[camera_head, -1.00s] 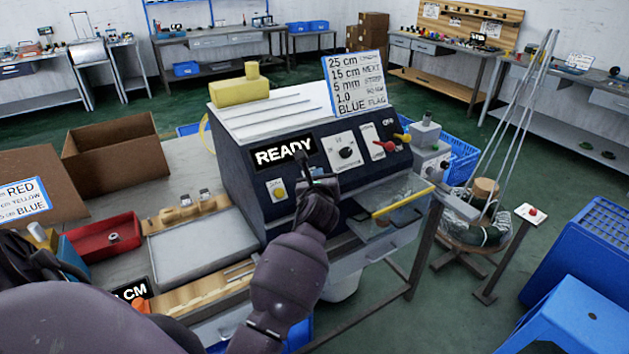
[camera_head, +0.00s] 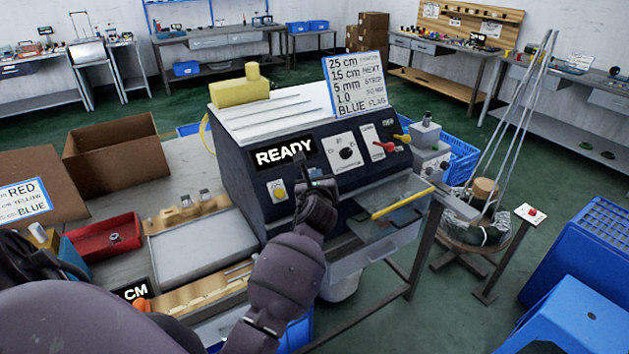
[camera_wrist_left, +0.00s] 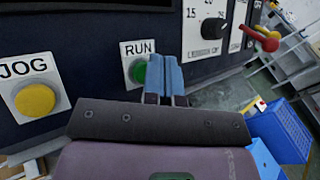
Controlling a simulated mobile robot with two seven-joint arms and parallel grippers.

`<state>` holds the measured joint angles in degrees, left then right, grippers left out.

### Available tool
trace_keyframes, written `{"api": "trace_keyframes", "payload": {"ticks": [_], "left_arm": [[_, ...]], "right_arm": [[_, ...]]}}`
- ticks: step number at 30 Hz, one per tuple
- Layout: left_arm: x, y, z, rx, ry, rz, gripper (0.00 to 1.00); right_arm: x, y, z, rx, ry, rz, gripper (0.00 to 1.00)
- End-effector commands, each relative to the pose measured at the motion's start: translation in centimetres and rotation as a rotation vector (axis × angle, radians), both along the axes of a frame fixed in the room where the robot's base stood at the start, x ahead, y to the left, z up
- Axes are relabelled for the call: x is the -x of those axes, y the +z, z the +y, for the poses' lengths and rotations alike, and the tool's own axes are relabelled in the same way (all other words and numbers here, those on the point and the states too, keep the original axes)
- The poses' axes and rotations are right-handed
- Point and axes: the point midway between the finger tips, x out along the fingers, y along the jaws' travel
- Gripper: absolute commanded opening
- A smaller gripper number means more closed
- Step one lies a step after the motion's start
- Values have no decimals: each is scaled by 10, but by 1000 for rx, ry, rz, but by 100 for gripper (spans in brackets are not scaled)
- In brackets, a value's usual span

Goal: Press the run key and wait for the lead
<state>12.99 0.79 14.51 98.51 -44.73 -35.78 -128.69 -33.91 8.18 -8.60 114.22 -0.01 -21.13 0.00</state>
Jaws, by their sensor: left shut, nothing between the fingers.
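The dark machine (camera_head: 235,165) stands on the bench with a display (camera_head: 284,151) that reads READY. In the left wrist view the green RUN key (camera_wrist_left: 139,70) sits on the machine's front, under its RUN label, partly covered by my fingers. My left gripper (camera_wrist_left: 166,75) is shut and empty, its blue fingertips over the right edge of the key; whether they touch it I cannot tell. In the head view the left gripper (camera_head: 318,183) is in front of the panel and hides the key. My right gripper is not in view. No finished lead shows at the machine.
A yellow JOG key (camera_wrist_left: 35,99) is left of RUN. A dial (camera_head: 346,153) and a red lever (camera_head: 384,147) are to the right. A clear guard with a yellow bar (camera_head: 403,202) juts out at the front right. A red tray (camera_head: 104,236) lies at left.

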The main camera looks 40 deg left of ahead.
Motion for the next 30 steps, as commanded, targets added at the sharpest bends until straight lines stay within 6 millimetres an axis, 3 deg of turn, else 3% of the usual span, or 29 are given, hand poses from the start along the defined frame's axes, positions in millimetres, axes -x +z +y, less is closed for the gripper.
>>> {"api": "trace_keyframes", "payload": {"ticks": [15, 30], "left_arm": [[-1, -2, 1, 0, 0, 1, 0], [-2, -5, 4, 0, 0, 0, 0]], "right_arm": [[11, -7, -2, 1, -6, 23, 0], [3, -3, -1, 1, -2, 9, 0]]}}
